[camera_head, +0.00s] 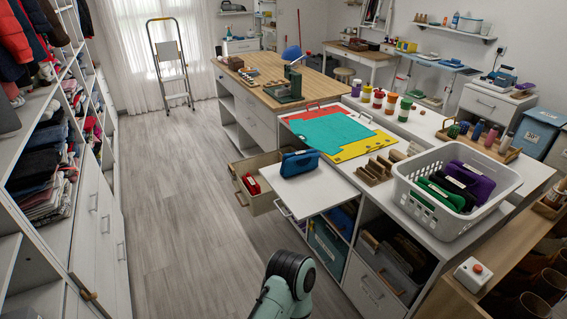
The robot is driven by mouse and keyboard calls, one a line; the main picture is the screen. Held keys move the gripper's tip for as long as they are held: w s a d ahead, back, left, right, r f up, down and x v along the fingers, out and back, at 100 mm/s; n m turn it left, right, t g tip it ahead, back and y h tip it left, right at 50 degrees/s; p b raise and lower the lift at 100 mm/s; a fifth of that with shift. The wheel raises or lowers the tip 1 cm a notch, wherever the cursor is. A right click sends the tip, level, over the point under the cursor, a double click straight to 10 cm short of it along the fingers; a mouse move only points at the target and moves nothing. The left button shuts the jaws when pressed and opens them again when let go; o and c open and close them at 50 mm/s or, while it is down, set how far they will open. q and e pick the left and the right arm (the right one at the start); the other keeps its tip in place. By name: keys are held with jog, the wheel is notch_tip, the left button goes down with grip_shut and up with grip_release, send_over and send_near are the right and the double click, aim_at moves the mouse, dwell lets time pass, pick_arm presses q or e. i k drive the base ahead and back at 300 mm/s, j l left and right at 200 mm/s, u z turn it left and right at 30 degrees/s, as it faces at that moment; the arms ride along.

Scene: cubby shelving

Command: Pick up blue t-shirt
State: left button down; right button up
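A folded blue t-shirt (299,163) with a pale label band lies near the back left part of a white pulled-out board (318,195), which juts from the left side of the white counter. Several folded clothes in similar form sit in a white laundry basket (405,185) on the counter: a purple one (470,186), a green one (440,192) and a dark one. A rounded green and black link of my arm shows at the bottom middle, in front of the board. Neither of my grippers shows, so I cannot see their fingers.
An open drawer (258,204) with a red item stands left of the board. Cubbies below hold bins and blue cloth (342,217). Clothes shelving (62,215) lines the left side. The wooden floor (180,190) between is clear. Teal and yellow sheets (345,150) cover the counter's far part.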

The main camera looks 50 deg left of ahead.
aim_at(294, 163)
jog(key=u, duration=1.65)
jog(key=i+j+u, duration=0.1)
jog(key=i+j, duration=0.5)
